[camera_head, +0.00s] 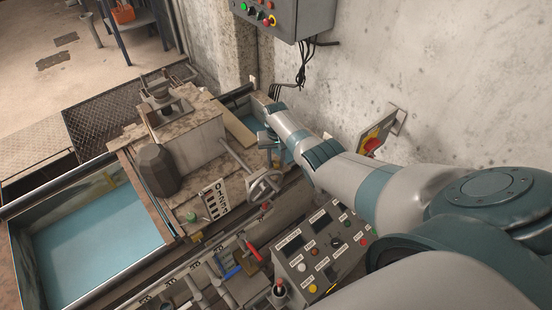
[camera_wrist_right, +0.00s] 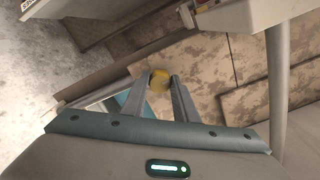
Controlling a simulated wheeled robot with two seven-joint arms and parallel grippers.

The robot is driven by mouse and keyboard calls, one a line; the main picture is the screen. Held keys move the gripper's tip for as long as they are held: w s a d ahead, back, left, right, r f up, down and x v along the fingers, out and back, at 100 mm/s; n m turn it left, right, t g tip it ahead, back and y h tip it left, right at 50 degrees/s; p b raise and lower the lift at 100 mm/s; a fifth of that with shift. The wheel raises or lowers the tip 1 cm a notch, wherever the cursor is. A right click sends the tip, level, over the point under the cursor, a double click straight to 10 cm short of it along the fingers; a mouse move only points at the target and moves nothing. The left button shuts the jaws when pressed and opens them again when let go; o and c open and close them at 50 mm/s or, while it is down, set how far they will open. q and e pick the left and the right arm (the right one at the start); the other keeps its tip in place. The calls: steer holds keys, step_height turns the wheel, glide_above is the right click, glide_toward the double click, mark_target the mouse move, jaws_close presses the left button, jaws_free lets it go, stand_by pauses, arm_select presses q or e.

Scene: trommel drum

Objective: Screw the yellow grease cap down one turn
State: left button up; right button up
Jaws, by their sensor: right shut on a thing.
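The yellow grease cap (camera_wrist_right: 160,79) is small and round and shows in the right wrist view between the fingertips of my right gripper (camera_wrist_right: 161,80). The two fingers stand on either side of it, and the gripper is shut on it. In the head view my right gripper (camera_head: 270,138) reaches down at the right end of the brown machine deck, and the cap is hidden there. My left gripper does not show in either view.
A handwheel (camera_head: 265,186) stands close to my right gripper on the deck. A control panel (camera_head: 325,245) with buttons is in front. A water-filled tank (camera_head: 95,235) lies at left. The concrete wall (camera_head: 440,70) is close behind my right arm.

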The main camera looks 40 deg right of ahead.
steer(key=m+p, duration=0.1)
steer(key=m, duration=0.3)
steer(key=shift+r+m, duration=0.1)
steer(key=shift+m, duration=0.2)
steer(key=m, duration=0.4)
steer(key=shift+w+m, duration=0.1)
steer(key=shift+m, duration=0.2)
steer(key=m, duration=0.4)
steer(key=shift+m+p, duration=0.3)
steer(key=shift+p, duration=0.05)
steer(key=shift+m, duration=2.2)
steer(key=o, duration=1.1)
steer(key=shift+c, duration=0.2)
